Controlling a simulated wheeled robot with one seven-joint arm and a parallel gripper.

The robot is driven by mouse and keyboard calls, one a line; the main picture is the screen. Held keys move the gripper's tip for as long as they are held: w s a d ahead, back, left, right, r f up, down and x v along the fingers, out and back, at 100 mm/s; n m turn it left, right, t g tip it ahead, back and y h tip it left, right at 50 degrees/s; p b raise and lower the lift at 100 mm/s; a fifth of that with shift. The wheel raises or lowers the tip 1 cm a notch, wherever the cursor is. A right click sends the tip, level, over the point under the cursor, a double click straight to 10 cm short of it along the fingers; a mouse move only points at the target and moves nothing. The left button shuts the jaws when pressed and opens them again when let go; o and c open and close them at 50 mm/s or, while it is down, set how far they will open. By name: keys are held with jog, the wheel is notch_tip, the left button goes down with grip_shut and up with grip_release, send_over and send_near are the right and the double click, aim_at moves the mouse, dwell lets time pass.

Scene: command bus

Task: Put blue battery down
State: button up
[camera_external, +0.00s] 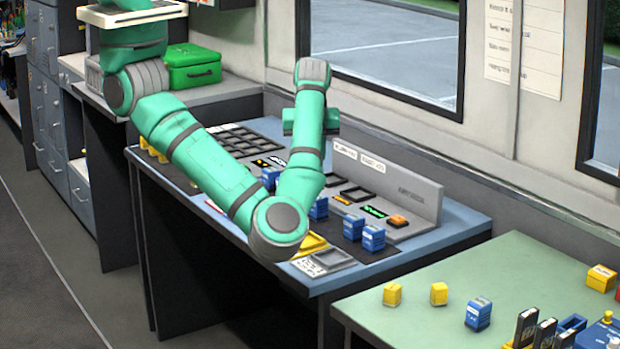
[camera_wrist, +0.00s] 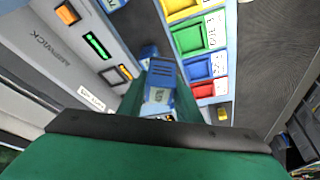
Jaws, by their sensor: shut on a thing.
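A blue battery (camera_wrist: 160,84) with a pale label sits between the green fingers of my gripper (camera_wrist: 161,98) in the wrist view. My gripper is shut on it. Dark console surface shows beyond it; I cannot tell whether its base touches anything. Another blue battery (camera_wrist: 148,52) shows just beyond it. In the external view my arm hides the fingertips. Blue batteries stand on the console desk (camera_external: 460,222), two of them close together (camera_external: 353,227) near its right end, and I cannot tell which one there is held.
A raised panel (camera_external: 405,190) with lit green and orange indicators borders the desk's back. Yellow, green, blue and red trays (camera_wrist: 215,66) lie to the right in the wrist view. The green table (camera_external: 400,325) holds yellow batteries (camera_external: 439,294), a blue battery (camera_external: 478,314) and radios.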

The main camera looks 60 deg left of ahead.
jog(key=w+d+m+t+h, duration=0.3)
jog(key=d+m, duration=0.5)
jog(key=d, duration=0.8)
jog(key=s+d+m+g+h, duration=0.1)
jog(key=s+d+m+h, duration=0.2)
jog(key=d+m, duration=0.95)
jog(key=n, duration=0.4)
send_near(465, 281)
jog(key=shift+w+d+f, duration=0.2)
jog(key=shift+w, duration=0.6)
jog(key=shift+w+d+f, duration=0.2)
jog(key=shift+w+f, duration=0.05)
jog(key=shift+f, duration=1.65)
jog(key=shift+f, duration=0.1)
jog(key=o, duration=1.2)
jog(key=shift+c, duration=0.2)
